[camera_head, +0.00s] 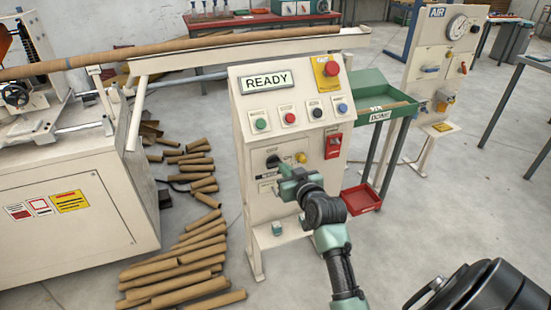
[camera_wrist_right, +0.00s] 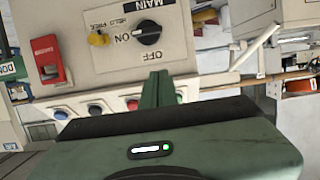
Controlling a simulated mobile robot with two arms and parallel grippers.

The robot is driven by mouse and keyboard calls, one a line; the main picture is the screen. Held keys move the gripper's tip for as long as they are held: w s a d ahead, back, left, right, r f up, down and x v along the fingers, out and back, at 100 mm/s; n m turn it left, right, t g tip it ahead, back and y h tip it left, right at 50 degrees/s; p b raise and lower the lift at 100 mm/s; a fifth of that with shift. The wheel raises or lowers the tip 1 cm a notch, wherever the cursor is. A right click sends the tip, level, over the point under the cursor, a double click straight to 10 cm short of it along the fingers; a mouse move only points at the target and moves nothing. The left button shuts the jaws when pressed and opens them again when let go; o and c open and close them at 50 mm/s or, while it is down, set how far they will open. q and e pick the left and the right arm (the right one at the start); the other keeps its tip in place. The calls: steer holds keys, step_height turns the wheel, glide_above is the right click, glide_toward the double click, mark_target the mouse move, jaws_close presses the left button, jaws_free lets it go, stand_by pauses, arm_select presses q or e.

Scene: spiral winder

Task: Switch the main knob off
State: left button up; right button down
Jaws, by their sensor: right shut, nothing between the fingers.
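The main knob (camera_head: 272,161) is a black rotary knob on the lower front of the cream control panel (camera_head: 252,126). In the wrist view, which is upside down, the knob (camera_wrist_right: 148,32) sits on a plate marked MAIN, ON and OFF. Its pale pointer mark appears turned toward ON. My right gripper (camera_head: 284,171) is shut and empty, just in front of the panel beside the knob. In the wrist view its closed green fingers (camera_wrist_right: 159,76) point at the plate near the OFF label, apart from the knob. My left gripper is not in view.
A yellow knob (camera_head: 300,158) and a red switch (camera_head: 333,146) sit right of the main knob. Several coloured buttons (camera_head: 289,118) are above, under the READY display (camera_head: 266,83). A red tray (camera_head: 362,199) is at the right; cardboard tubes (camera_head: 178,272) lie on the floor.

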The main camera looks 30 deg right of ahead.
glide_toward(268, 161)
steer(key=w+d+r, duration=0.1)
steer(key=w+r, duration=0.2)
steer(key=w, duration=0.2)
step_height(268, 161, down, 3)
steer(key=shift+d+r, duration=0.1)
steer(key=shift+r, duration=0.1)
steer(key=shift+f, duration=0.8)
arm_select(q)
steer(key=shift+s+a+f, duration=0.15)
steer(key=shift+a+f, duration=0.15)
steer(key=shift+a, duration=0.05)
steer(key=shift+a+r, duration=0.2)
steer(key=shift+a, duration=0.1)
arm_select(e)
steer(key=shift+n+h, duration=0.3)
steer(key=shift+n, duration=0.1)
